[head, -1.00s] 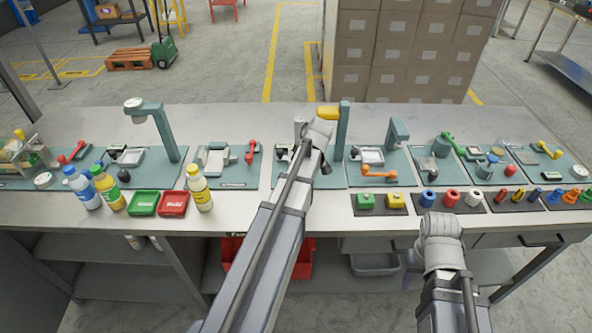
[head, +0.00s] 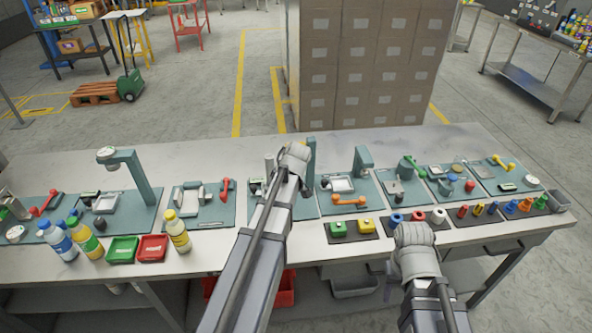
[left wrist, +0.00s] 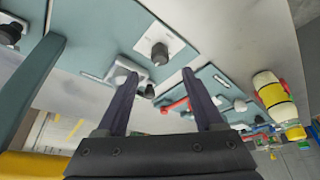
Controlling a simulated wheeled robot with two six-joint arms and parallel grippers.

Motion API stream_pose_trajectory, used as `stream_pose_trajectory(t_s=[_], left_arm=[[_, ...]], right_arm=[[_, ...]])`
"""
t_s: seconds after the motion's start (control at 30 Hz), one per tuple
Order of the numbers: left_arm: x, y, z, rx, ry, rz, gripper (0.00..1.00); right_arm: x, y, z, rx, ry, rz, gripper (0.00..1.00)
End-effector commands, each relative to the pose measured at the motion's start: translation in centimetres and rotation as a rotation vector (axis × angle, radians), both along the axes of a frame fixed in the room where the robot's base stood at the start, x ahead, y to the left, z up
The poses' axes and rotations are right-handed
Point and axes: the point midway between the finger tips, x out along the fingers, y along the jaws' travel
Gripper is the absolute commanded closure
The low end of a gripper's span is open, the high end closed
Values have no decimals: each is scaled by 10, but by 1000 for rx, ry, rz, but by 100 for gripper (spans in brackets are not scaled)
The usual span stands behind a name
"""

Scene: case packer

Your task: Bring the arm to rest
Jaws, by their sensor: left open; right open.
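My left arm stretches up the middle of the head view, its wrist (head: 294,156) over the worktable beside a teal post. Its fingers are hidden there. In the left wrist view my left gripper (left wrist: 160,98) is open with two dark fingers apart and nothing between them in its grasp. Teal stations (left wrist: 198,100) and a bottle (left wrist: 272,95) show beyond the fingers. My right arm is folded low at the right, its grey wrist at the table's front edge. My right gripper (head: 388,275) is only partly visible beside that wrist; it is open, with nothing seen held.
The worktable (head: 225,150) carries a row of teal stations (head: 205,212). Bottles (head: 178,232), a green tray (head: 122,250) and a red tray (head: 152,248) stand front left. Coloured parts lie on dark mats (head: 350,230) near the right arm. Stacked cartons (head: 365,70) stand behind.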

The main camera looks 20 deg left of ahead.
Motion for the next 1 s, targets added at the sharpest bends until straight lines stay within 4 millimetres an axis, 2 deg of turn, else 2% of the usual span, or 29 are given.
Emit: stream_pose_trajectory(t_s=[0.17,0.23,0.27,0.37,0.5,0.6,0.7,0.83,1.0], left_arm=[[-1,-3,0,-1,4,-11,31],[-5,-18,-1,-8,23,-66,31],[-7,-29,-2,-13,38,-106,31],[-23,-81,-5,-38,114,-322,31],[-62,-167,-10,-79,249,-734,31],[-95,-219,-13,-106,337,-1026,31],[-126,-258,-14,-125,407,-1277,31],[-155,-288,-15,-142,465,-1502,31],[-168,-301,-15,-151,494,-1614,31]], right_arm=[[0,0,0,0,0,0,50],[0,0,0,0,0,0,50],[0,0,0,0,0,0,50],[0,0,0,0,0,0,50],[0,0,0,0,0,0,50],[0,0,0,0,0,0,50],[0,0,0,0,0,0,50],[0,0,0,0,0,0,50],[0,0,0,0,0,0,50]])
